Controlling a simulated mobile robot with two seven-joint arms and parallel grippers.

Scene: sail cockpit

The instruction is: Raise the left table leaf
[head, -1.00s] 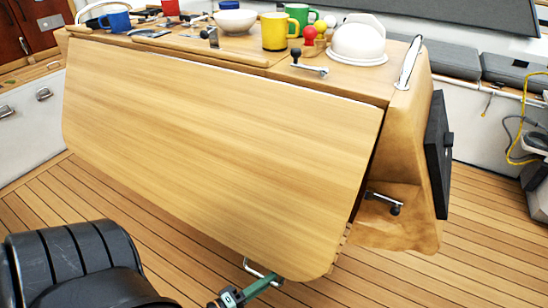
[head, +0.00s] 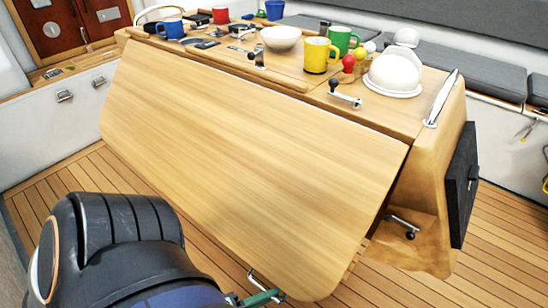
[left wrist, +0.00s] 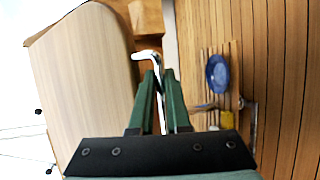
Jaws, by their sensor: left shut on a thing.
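The left table leaf (head: 255,175) is a pale wooden panel, hinged along the table top's near edge. It slants down and outward in the head view. A chrome handle (head: 262,282) sits at its lower edge. My left gripper (head: 260,298) has green fingers and is shut on this handle. In the left wrist view, the fingers (left wrist: 156,88) close around the handle (left wrist: 148,56), with the leaf (left wrist: 85,75) to the left. My left arm covers the front left of the head view. My right gripper is not in view.
The fixed table top holds a yellow mug (head: 318,55), a green mug (head: 341,41), a white bowl (head: 281,38) and a white domed object (head: 395,74). A small lever (head: 345,98) stands near the hinge. Grey cushioned seating (head: 440,68) runs behind. Wooden deck (head: 65,195) is bare at left.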

